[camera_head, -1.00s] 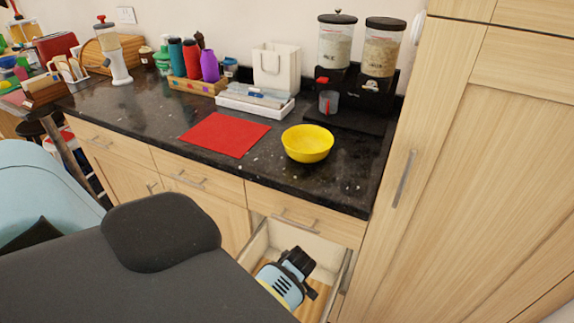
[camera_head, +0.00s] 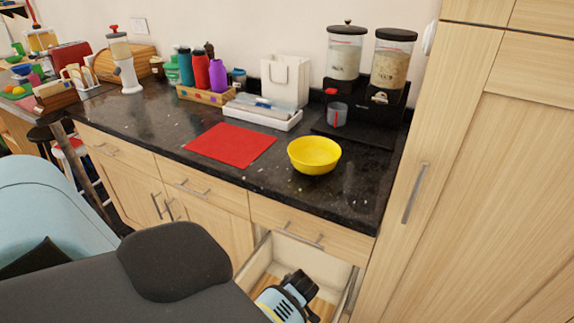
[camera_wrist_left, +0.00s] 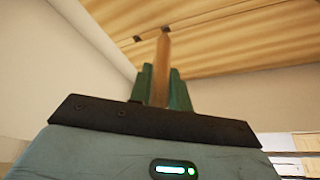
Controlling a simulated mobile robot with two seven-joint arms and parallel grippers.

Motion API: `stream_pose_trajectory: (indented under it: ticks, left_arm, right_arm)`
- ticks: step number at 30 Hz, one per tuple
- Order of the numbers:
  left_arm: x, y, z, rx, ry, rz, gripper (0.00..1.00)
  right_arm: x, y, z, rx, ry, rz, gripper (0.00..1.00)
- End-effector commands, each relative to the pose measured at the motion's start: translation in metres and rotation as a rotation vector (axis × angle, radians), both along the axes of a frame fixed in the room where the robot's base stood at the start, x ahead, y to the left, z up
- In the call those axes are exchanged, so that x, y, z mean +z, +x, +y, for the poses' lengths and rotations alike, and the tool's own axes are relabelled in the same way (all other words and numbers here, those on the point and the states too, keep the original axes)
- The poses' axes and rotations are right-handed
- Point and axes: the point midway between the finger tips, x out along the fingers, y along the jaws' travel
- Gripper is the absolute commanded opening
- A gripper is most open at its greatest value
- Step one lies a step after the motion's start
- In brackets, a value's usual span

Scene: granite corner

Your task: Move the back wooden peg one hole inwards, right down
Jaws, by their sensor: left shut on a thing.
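In the left wrist view, my left gripper (camera_wrist_left: 160,88) is shut on an upright wooden peg (camera_wrist_left: 162,55), which stands out between its two green fingers. I cannot tell whether the peg's end is in a hole. In the head view, my left gripper (camera_head: 300,285) is low inside the open drawer (camera_head: 318,248), over its wooden bottom. The peg is hidden there by my gripper and arm. My right gripper is not in view.
The drawer's pale walls (camera_wrist_left: 40,60) stand close around my left gripper. Above it, the black granite counter (camera_head: 260,185) holds a yellow bowl (camera_head: 314,155), a red mat (camera_head: 231,145) and two cereal dispensers (camera_head: 345,52). A tall wooden cabinet (camera_head: 480,160) stands at the right.

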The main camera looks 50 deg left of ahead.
Motion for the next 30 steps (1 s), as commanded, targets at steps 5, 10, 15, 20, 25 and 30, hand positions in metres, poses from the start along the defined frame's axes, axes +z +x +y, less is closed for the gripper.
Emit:
stream_pose_trajectory:
  ticks: [5, 10, 15, 20, 25, 30]
  left_arm:
    - [0.0004, -0.0001, -0.0001, 0.001, -0.001, 0.000, 0.00]
    - [0.0000, -0.0004, 0.0001, 0.000, 0.000, 0.000, 0.00]
    - [-0.0001, -0.0004, 0.0002, 0.000, 0.000, 0.000, 0.00]
    - [0.0001, -0.0002, 0.0001, 0.000, 0.000, 0.000, 0.00]
    - [0.0004, 0.0003, 0.0003, 0.000, 0.001, 0.000, 0.00]
    - [0.0000, 0.0001, 0.0003, 0.000, 0.000, 0.000, 0.00]
  right_arm:
    - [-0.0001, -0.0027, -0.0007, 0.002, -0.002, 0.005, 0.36]
    - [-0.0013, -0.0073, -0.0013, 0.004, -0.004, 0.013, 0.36]
    - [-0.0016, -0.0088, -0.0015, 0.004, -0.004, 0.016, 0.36]
    - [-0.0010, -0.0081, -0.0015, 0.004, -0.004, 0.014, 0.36]
    - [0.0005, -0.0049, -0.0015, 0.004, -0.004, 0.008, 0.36]
    - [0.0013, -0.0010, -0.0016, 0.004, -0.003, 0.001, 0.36]
